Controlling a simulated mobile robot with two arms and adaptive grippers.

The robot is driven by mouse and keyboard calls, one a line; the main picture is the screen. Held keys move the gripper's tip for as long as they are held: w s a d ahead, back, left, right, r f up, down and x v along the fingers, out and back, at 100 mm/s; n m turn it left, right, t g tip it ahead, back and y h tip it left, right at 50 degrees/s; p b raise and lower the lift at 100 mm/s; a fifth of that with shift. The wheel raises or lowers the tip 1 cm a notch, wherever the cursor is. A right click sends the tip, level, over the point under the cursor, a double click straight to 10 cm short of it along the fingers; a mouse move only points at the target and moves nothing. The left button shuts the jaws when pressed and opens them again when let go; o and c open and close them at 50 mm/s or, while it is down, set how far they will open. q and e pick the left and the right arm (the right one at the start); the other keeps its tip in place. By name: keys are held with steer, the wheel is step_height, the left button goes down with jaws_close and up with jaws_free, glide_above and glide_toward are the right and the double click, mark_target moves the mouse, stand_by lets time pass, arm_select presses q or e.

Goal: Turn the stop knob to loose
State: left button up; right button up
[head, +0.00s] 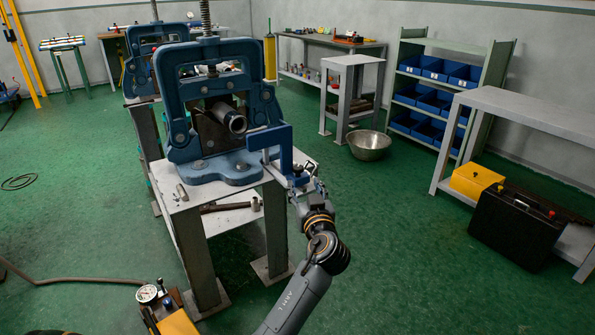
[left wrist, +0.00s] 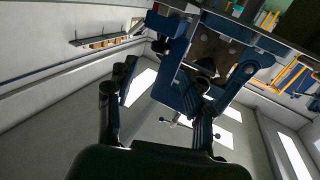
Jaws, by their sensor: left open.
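The blue pipe vise (head: 174,97) stands on a grey table, with a metal pipe (head: 228,117) through its frame. A blue stop bracket (head: 275,140) stands at its right side, at the table corner. A small dark knob (head: 298,169) shows at the bracket's lower right end. My left gripper (head: 308,187) is just below and right of this knob, at the table corner; whether they touch I cannot tell. In the left wrist view my left gripper (left wrist: 163,78) is open, and the blue bracket (left wrist: 172,88) shows beyond the fingers. The knob is not clear there. My right gripper is not in view.
The vise table (head: 232,183) has a lower shelf with tools. A gauge (head: 147,293) on a yellow unit stands at the lower left. A metal bowl (head: 369,145), a black case (head: 515,226) and a grey bench (head: 540,113) are at the right. Green floor between is free.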

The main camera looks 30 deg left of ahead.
mark_target(299, 170)
arm_select(q)
steer(key=x, duration=0.7)
steer(key=shift+w+a, duration=0.25)
steer(key=shift+w, duration=0.05)
steer(key=shift+f, duration=0.1)
jaws_close()
